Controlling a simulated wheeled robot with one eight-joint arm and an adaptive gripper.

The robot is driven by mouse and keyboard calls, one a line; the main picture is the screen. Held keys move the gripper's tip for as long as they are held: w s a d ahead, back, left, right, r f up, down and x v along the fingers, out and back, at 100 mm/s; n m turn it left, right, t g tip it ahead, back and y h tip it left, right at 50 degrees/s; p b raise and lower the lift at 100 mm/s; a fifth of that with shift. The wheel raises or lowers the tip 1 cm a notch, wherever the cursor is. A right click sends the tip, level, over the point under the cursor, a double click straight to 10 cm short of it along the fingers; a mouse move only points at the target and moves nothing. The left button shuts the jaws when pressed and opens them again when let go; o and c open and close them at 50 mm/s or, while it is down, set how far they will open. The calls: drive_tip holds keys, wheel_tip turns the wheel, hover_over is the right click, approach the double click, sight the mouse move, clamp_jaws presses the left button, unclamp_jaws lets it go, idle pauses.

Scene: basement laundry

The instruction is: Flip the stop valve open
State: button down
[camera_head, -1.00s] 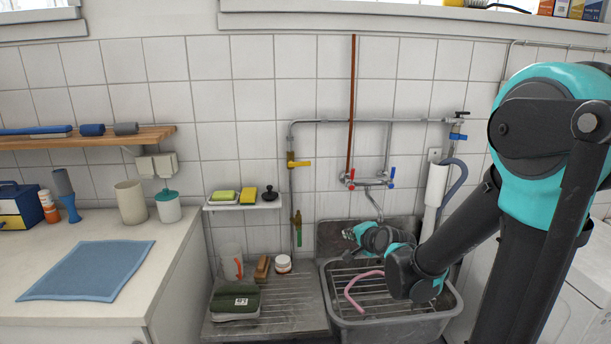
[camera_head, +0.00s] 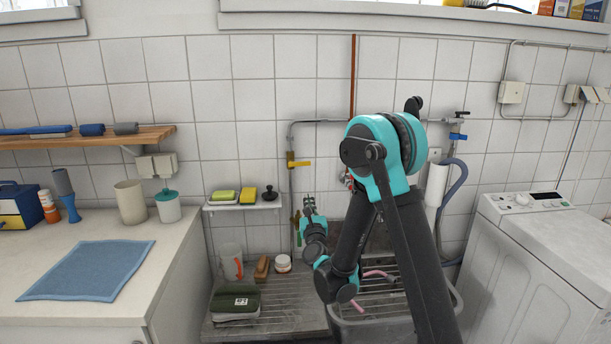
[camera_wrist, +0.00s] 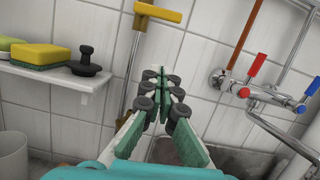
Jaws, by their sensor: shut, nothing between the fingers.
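A stop valve with a yellow lever (camera_head: 300,163) sits on the vertical pipe at the left of the pipework. The lever points right, across the pipe. In the wrist view the yellow lever (camera_wrist: 160,12) is at the top, joined to a brass body on the pipe. My gripper (camera_head: 308,200) is below the lever and slightly right of the pipe, apart from the lever. In the wrist view my gripper (camera_wrist: 163,78) is shut and empty, its fingertips pointing up toward the lever. My arm hides part of the mixer tap in the head view.
A soap shelf (camera_head: 243,205) with sponges and a black plug is left of the pipe. A mixer tap (camera_wrist: 255,90) with red and blue handles is to the right. A blue-handled valve (camera_head: 457,136) is farther right. The sink (camera_head: 390,325) lies below.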

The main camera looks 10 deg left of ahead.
sight(299, 163)
drive_tip(key=shift+f, duration=0.1)
idle(0.3)
drive_tip(key=w+a+r, duration=0.2)
drive_tip(key=w+r, duration=0.4)
drive_tip(key=w, duration=0.3)
drive_tip(key=shift+w+a+r, duration=0.25)
